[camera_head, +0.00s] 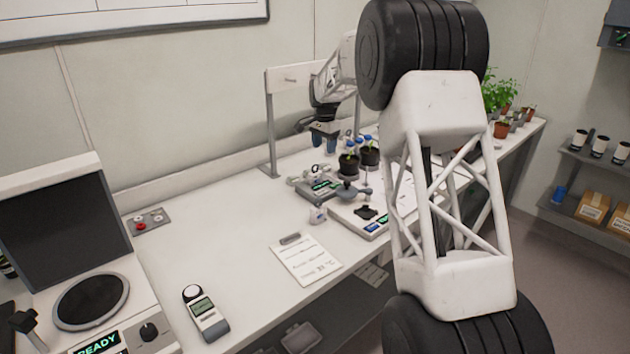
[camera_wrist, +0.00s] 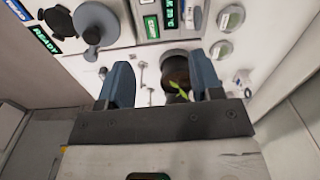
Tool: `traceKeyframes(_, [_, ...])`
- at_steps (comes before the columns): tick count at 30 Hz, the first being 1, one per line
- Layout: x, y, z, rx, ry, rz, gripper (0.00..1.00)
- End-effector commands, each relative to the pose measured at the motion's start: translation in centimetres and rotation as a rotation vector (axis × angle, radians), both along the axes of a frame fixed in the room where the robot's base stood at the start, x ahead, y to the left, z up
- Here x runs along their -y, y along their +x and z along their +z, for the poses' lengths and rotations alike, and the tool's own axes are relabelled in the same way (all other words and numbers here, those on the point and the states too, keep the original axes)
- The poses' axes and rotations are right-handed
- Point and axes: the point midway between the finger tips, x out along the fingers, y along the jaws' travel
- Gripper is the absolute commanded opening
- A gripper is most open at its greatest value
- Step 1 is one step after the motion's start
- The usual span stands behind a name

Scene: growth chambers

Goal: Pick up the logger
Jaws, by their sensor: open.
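No thing in view is clearly labelled as the logger. A handheld meter (camera_head: 207,314) with a white round sensor and a small screen lies on the near bench, and may be it. A small pale item (camera_head: 318,215) stands near the middle of the bench; I cannot tell what it is. My gripper (camera_head: 325,140) is open and empty, above the back of the bench, well away from the handheld meter. In the wrist view its blue fingers (camera_wrist: 160,75) are apart, with a dark pot (camera_wrist: 181,59) and a green seedling beyond them.
Two potted seedlings (camera_head: 369,155) stand near my gripper. A device with a READY display (camera_head: 98,342) fills the left bench end. A written sheet (camera_head: 305,260) lies mid-bench. A grey-white frame (camera_head: 270,125) stands at the back. My arm hides part of the right side.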

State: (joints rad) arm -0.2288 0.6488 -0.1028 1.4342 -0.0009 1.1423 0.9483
Motion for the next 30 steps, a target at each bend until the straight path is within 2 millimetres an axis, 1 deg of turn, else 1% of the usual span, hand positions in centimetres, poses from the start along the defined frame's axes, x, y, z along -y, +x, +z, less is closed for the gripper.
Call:
traceKeyframes(1, [-0.7, 0.9, -1.0, -0.005, -0.001, -0.008, 0.6])
traceKeyframes(3, [-1.4, 1.9, -2.1, -0.008, -0.002, -0.023, 0.6])
traceKeyframes(6, [-2.2, 3.1, -3.3, -0.013, -0.002, -0.04, 0.6])
traceKeyframes(10, [-3.0, 4.1, -4.4, -0.016, -0.002, -0.056, 0.6])
traceKeyframes(15, [-3.5, 4.6, -5.0, -0.018, -0.003, -0.065, 0.6])
traceKeyframes(26, [-3.5, 4.6, -5.2, -0.018, -0.003, -0.065, 0.6])
traceKeyframes(30, [-3.5, 4.6, -6.0, -0.02, -0.004, -0.065, 0.6])
